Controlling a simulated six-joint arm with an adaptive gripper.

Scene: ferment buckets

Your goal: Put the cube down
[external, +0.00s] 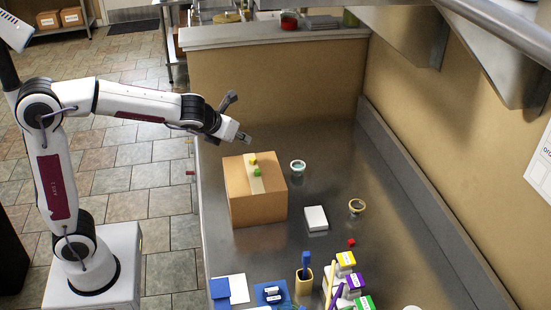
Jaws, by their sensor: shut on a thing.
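My gripper (243,136) is at the end of the outstretched arm, above and behind the back edge of the cardboard box in the picture. It is shut on a cube, which is mostly hidden at the fingertips; I cannot tell its colour. A yellow cube (253,160) and a green cube (257,173) show at the taped top of the cardboard box (258,205). A small red cube (351,242) lies on the steel counter, to the right of the box and nearer the front.
On the steel counter (330,150) stand a teal-rimmed cup (298,167), a white block (316,218) and a tan-rimmed cup (357,207). A pen holder (304,280) and labelled coloured boxes (347,282) crowd the front. The counter behind the box is clear.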

